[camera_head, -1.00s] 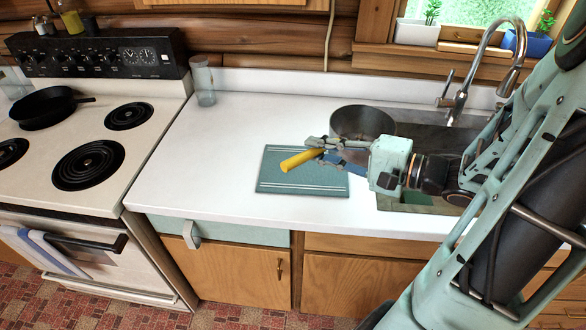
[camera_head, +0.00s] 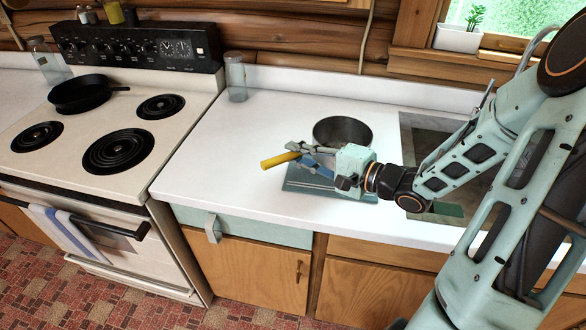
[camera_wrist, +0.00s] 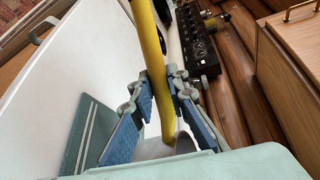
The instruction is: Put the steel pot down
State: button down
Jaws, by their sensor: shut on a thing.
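The steel pot (camera_head: 343,131) is dark grey and round, with a long yellow handle (camera_head: 279,160). In the head view it is upright, just behind my gripper (camera_head: 300,152). My gripper is shut on the handle, which runs between the blue-padded fingers in the wrist view (camera_wrist: 150,60). A grey part of the pot (camera_wrist: 151,149) shows low in the wrist view. The pot appears over the white counter, behind the green board. My gripper hides part of its near side, and I cannot tell whether its base touches the counter.
The green board (camera_head: 300,186) lies on the white counter (camera_head: 240,150), partly hidden under my gripper. A sink (camera_head: 415,140) is to the right. A glass (camera_head: 236,80) stands at the back left. The stove (camera_head: 75,165) holds a black pan (camera_head: 80,93). The counter's left part is clear.

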jog(key=shift+w+a+f, duration=0.25)
jog(key=shift+a+f, duration=0.1)
jog(key=shift+f, duration=0.05)
jog(key=shift+w+a+f+b, duration=0.15)
jog(key=shift+f+b, duration=0.05)
jog(key=shift+f, duration=0.75)
jog(key=shift+w+a+f+b, duration=0.1)
jog(key=shift+f+b, duration=0.1)
jog(key=shift+f, duration=0.85)
jog(key=c, duration=1.9)
grip_release()
jog(key=shift+f, duration=0.1)
jog(key=v, duration=1.2)
jog(key=shift+s+p, duration=0.1)
jog(key=shift+p, duration=0.25)
